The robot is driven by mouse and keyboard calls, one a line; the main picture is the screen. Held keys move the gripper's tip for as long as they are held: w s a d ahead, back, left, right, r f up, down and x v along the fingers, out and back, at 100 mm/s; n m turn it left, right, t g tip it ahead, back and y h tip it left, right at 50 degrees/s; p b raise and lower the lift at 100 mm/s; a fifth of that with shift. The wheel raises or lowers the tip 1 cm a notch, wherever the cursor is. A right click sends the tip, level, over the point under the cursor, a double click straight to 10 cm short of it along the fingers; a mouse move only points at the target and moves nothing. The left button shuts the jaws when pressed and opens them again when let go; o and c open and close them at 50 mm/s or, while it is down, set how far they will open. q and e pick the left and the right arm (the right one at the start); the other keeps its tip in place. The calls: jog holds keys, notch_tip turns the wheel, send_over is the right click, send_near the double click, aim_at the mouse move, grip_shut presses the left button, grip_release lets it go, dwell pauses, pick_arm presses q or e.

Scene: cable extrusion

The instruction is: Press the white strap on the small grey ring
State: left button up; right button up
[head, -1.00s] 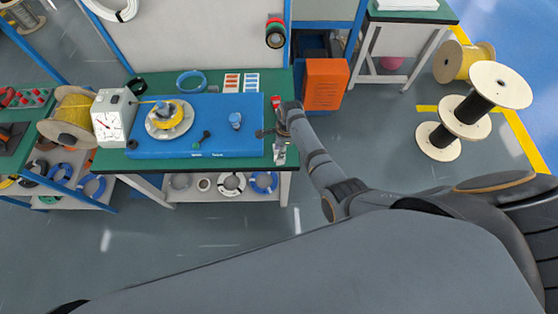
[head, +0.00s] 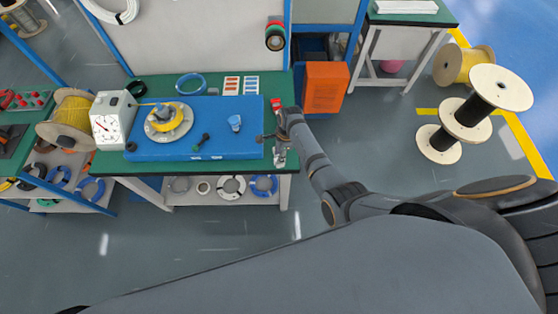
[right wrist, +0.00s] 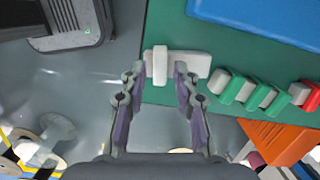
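At the right end of the green table, near its front edge, a white strap-like band (right wrist: 160,66) lies across a pale grey-white bar (right wrist: 192,64) in the right wrist view. I cannot make out a small grey ring for certain. My left gripper is not in view.
A blue mat (head: 225,148) covers much of the table and carries a yellow coil (head: 168,120) on a disc, a blue cup-like piece (head: 235,123) and a dark rod (head: 202,142). A white gauge box (head: 112,118) stands left. Red and green blocks (right wrist: 232,88) lie beside the strap.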

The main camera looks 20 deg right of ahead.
jog(key=shift+f+b, duration=0.6)
jog(key=shift+f, duration=0.35)
jog(key=shift+r+p, duration=0.2)
jog(key=shift+p, duration=0.25)
grip_shut()
notch_tip(320, 180, up, 6)
jog(key=p, duration=0.6)
jog(key=shift+f, duration=0.1)
notch_tip(320, 180, up, 2)
jog(key=shift+r+p, duration=0.1)
jog(key=shift+p, duration=0.25)
